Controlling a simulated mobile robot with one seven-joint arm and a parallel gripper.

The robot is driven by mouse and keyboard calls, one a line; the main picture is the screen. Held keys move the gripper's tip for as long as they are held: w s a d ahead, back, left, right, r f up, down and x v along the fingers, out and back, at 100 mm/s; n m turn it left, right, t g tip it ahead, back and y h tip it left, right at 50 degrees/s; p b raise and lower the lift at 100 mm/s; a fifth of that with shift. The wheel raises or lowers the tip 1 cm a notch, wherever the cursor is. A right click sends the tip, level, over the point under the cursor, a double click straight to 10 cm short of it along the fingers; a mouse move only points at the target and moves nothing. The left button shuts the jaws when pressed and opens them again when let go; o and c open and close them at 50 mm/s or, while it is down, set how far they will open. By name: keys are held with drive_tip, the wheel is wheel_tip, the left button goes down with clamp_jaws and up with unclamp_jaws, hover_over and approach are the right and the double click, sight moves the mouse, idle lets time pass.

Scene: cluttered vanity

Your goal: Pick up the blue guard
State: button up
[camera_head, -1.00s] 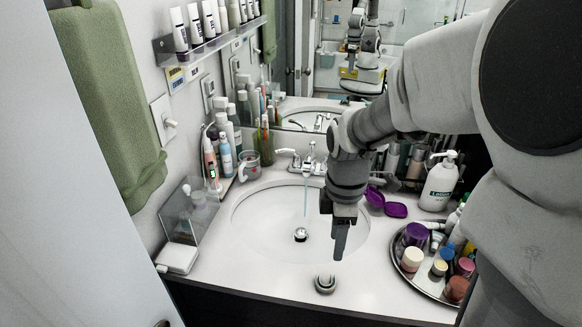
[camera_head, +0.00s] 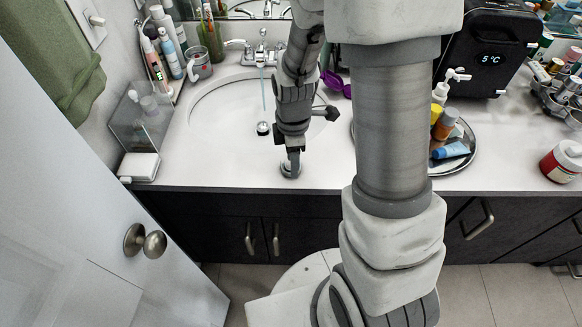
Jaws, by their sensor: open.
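I cannot make out a blue guard for certain in this view. A purple case (camera_head: 333,82) lies behind my arm at the right back of the sink, partly hidden, and I cannot see what it holds. My gripper (camera_head: 293,158) points down at the counter's front edge, in front of the sink. Its jaws are open, seen nearly edge-on. A blue tube (camera_head: 450,151) lies on the round tray (camera_head: 436,167) to the right.
The white sink (camera_head: 215,125) has running water. A clear holder with a white base (camera_head: 139,166) stands left. An orange bottle (camera_head: 445,124) stands on the tray; a black appliance (camera_head: 488,50) is behind. A door (camera_head: 90,255) is close at left. My arm blocks the middle.

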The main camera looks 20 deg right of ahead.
drive_tip(key=shift+w+f, duration=0.1)
drive_tip(key=shift+f, duration=1.35)
clamp_jaws()
